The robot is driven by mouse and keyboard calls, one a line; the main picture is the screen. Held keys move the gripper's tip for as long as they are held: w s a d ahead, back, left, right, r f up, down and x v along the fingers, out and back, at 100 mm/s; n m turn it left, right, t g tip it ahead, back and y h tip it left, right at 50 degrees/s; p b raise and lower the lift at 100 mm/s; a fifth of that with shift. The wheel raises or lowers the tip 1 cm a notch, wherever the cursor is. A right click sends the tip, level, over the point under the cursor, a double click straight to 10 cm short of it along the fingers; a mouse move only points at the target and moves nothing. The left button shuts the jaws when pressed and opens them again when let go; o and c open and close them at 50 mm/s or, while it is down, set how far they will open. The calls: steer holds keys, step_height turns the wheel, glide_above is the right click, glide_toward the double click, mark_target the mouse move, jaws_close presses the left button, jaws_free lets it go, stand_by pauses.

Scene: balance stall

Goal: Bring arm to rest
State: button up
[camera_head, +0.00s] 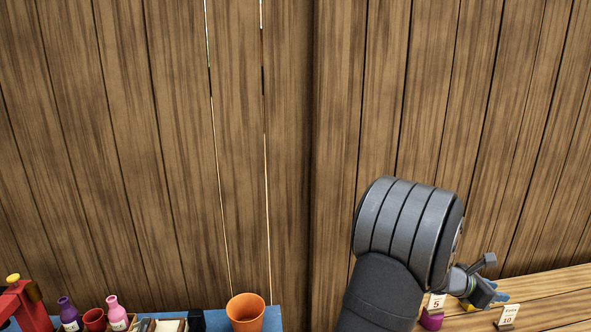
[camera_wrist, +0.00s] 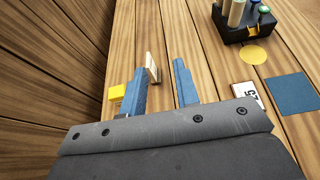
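My gripper (camera_wrist: 160,66) is open in the wrist view, with its two blue fingers apart and wooden planks visible between them. I see nothing held. A thin pale card (camera_wrist: 152,68) stands by the left fingertip; whether they touch I cannot tell. In the head view my arm rises at the lower right, and my gripper (camera_head: 497,295) is small and partly hidden behind the wrist, over the wooden counter (camera_head: 565,285).
Cards marked 5 (camera_head: 437,302) and 10 (camera_head: 508,316) stand near my gripper. A yellow block (camera_wrist: 117,92), a blue square (camera_wrist: 294,93) and a black holder (camera_wrist: 240,28) lie around it. An orange cup (camera_head: 245,312) and bottles (camera_head: 117,312) stand left. A plank wall (camera_head: 280,120) rises behind.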

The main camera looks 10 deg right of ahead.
steer(key=s+d+f, duration=0.3)
steer(key=s+d, duration=0.1)
steer(key=d, duration=0.7)
steer(key=s+d+f, duration=0.3)
steer(key=d, duration=0.8)
steer(key=shift+n+t, duration=0.3)
steer(key=f, duration=0.7)
steer(key=shift+w+a, duration=0.1)
steer(key=shift+a, duration=0.15)
steer(key=shift+f, duration=0.6)
